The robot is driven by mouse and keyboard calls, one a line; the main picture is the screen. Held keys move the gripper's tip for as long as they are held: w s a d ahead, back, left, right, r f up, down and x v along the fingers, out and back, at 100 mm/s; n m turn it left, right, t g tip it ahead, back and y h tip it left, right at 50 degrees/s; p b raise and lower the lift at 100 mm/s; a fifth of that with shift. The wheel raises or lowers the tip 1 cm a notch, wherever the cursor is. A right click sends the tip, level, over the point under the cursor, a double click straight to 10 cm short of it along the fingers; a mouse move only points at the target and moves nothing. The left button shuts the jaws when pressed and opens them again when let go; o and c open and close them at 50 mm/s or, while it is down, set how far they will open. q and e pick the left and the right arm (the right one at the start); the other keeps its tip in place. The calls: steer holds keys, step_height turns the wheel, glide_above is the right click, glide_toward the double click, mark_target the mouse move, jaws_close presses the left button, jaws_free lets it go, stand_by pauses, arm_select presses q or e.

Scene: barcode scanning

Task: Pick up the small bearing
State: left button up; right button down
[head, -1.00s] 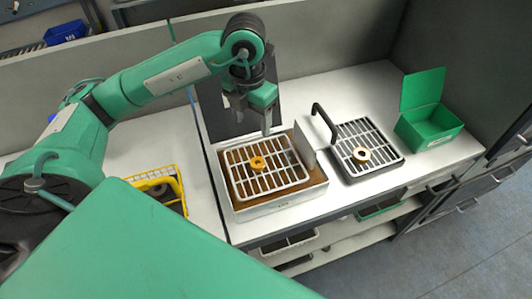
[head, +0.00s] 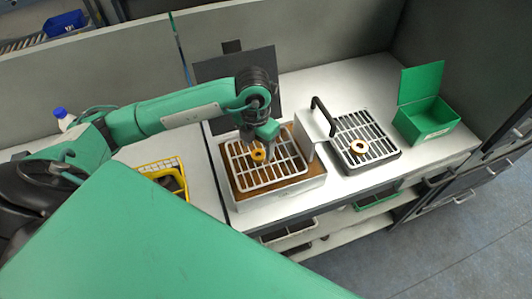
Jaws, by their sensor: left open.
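A small orange-yellow ring-shaped bearing (head: 258,155) lies on the white wire rack (head: 287,172) of the left tray. My left gripper (head: 264,152) is open and points down right at this bearing. Its fingers partly cover the bearing, and I cannot tell whether they touch it. A second, pale tan ring-shaped bearing (head: 359,146) lies on the dark-based rack (head: 375,160) to the right. My right gripper is not in view.
A green open box (head: 425,120) stands at the right end of the bench. A black curved handle (head: 322,112) rises between the racks. A yellow basket (head: 160,168) with dark parts sits on the left. Bare bench shows behind the right rack.

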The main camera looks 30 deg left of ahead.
mark_target(258, 156)
arm_select(q)
steer(key=shift+f, duration=1.2)
steer(key=c, duration=1.2)
steer(key=shift+o, duration=0.2)
steer(key=shift+r, duration=0.1)
